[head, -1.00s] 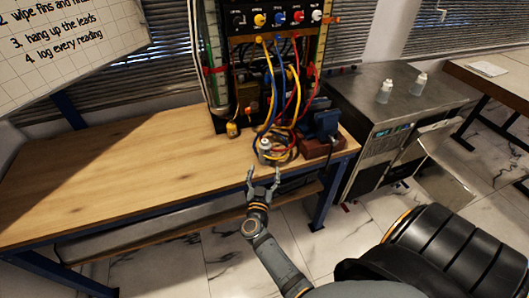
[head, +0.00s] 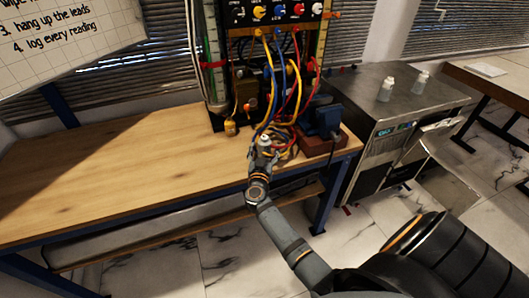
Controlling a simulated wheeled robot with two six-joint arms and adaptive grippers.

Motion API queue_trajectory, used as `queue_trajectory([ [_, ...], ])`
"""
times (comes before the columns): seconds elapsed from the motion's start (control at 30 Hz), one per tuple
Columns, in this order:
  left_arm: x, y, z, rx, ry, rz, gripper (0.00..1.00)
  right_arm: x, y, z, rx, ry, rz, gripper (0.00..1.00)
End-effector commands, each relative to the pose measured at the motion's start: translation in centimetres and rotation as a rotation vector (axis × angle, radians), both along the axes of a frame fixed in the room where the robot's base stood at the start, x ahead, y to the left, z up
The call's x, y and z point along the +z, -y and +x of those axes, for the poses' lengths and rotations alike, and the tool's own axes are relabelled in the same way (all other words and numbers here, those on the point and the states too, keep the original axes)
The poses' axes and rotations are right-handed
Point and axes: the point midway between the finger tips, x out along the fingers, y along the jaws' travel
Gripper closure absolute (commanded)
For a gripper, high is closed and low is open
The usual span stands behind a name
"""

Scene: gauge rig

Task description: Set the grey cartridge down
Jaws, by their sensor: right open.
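The grey cartridge (head: 265,141) stands near the front edge of the wooden bench (head: 130,175), beside the coiled leads; its top shows and its lower part is hidden by my gripper. My right gripper (head: 264,153) is open, with its fingers at the cartridge, one on either side as far as I can see. Whether they touch it I cannot tell. My left gripper is not in view.
The gauge rig (head: 277,14) with coloured knobs and hanging leads (head: 293,80) stands behind. A blue vise-like block (head: 322,119) sits to the right. A metal cabinet (head: 400,100) holds two white bottles. The left of the bench is clear.

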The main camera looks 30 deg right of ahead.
Motion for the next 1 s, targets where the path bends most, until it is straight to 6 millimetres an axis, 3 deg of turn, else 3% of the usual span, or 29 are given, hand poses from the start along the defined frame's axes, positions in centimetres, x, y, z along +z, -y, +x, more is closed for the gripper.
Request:
queue_trajectory([
  [0.07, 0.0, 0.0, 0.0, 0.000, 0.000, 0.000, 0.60, 0.0, 0.0, 0.0, 0.000, 0.000, 0.000, 0.32],
  [0.57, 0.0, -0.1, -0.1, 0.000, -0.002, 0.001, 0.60, 0.1, 0.0, 0.0, 0.000, 0.001, 0.000, 1.00],
  [0.77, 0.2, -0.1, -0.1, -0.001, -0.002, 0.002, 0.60, 0.4, 0.0, 0.0, 0.000, 0.003, 0.000, 1.00],
  [0.87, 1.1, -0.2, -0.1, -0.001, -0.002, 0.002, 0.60, 2.0, 0.0, 0.0, 0.000, 0.004, 0.000, 1.00],
  [1.0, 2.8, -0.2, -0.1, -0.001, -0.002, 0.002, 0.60, 5.5, 0.0, 0.0, 0.000, 0.006, 0.000, 1.00],
])
